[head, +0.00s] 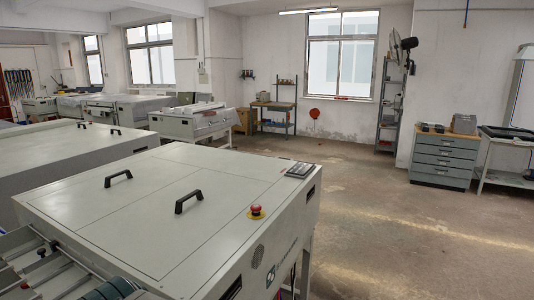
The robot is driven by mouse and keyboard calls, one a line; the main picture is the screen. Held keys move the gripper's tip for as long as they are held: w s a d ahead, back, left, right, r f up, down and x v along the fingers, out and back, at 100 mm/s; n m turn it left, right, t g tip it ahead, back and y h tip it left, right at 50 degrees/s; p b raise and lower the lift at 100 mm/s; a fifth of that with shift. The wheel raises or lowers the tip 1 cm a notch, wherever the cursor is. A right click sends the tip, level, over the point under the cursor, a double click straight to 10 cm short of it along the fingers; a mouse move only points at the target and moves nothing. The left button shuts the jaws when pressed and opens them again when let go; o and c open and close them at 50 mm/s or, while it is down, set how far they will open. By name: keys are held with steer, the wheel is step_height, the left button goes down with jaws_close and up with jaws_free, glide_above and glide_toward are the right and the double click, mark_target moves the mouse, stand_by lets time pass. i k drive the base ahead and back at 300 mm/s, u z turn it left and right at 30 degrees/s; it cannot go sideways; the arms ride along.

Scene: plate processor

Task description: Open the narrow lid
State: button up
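A large pale grey plate processor (150,240) fills the near left of the head view. Its flat top has thin seams that mark off lid panels, and the panels lie flat and closed. One black bar handle (118,177) stands on the farther left panel. A second black bar handle (189,200) stands on the panel nearer the middle. I cannot clearly tell from the seams which panel is the narrow lid. My gripper is not in view, and nothing is seen touching either handle.
A red emergency button (256,211) and a dark keypad (300,170) sit on the processor's right side. An open roller section (45,270) lies at the lower left. Another grey machine (60,160) stands close behind. The floor (400,240) to the right is clear, before a drawer cabinet (443,160).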

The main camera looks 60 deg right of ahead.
mark_target(255, 167)
steer(key=z, duration=3)
steer(key=i, duration=5.3)
steer(key=u, duration=3.1)
